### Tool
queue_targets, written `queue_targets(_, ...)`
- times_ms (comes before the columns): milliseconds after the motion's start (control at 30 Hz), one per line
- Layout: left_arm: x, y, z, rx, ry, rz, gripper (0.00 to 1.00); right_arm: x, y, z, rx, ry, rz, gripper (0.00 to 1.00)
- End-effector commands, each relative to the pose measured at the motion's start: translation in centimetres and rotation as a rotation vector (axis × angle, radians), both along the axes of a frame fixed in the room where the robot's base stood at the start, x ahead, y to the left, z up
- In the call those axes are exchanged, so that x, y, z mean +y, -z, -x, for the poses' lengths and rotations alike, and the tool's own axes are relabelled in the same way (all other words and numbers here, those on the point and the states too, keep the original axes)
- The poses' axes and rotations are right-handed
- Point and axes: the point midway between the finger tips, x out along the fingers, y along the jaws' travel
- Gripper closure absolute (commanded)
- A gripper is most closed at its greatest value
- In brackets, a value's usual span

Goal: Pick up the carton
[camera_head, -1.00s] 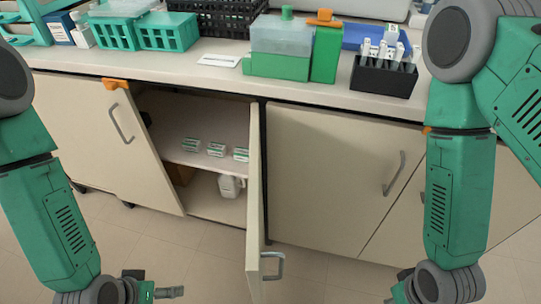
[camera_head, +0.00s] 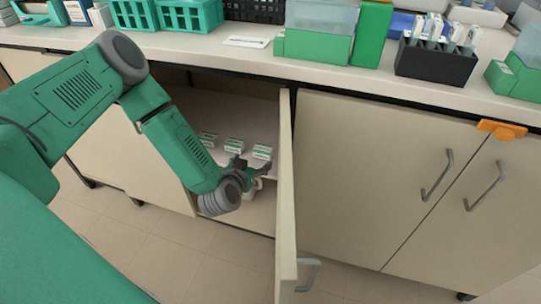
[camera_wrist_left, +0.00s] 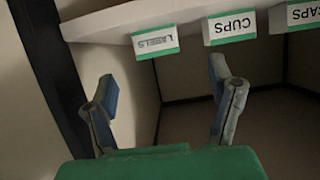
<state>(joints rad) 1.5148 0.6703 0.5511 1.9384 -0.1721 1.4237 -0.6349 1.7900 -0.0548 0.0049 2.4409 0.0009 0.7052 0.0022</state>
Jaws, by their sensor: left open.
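Three small white cartons with green bands stand in a row on the shelf in the open cabinet: left (camera_head: 208,139), middle (camera_head: 234,145) and right (camera_head: 262,152). In the left wrist view they read LABELS (camera_wrist_left: 156,43), CUPS (camera_wrist_left: 232,28) and CAPS (camera_wrist_left: 305,14). The task does not say which one is meant. My left gripper (camera_head: 246,166) is in the cabinet opening, close to the middle and right cartons. In its wrist view the fingers (camera_wrist_left: 163,82) are spread apart with nothing between them, below the cartons in the picture. My right gripper is not in view.
The open cabinet door (camera_head: 286,200) stands just right of my left gripper. The shelf edge (camera_wrist_left: 110,25) is close above the fingers in the wrist view. The countertop (camera_head: 270,62) with racks and boxes is above.

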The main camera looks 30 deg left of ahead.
Motion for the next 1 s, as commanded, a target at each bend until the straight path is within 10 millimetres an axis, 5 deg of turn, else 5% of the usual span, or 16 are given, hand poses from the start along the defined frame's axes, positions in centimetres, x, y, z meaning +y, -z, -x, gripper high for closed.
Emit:
queue_targets(200, 0.9, 1.9, -3.5, 0.000, -0.001, 0.004, 0.24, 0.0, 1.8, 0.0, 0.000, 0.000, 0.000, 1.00)
queue_targets(700, 1.6, 3.6, -8.7, 0.001, -0.001, 0.003, 0.24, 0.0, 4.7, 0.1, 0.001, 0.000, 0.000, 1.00)
queue_targets(1000, 1.7, 3.6, -9.5, 0.002, 0.002, 0.005, 0.24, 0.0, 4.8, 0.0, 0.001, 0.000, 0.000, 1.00)
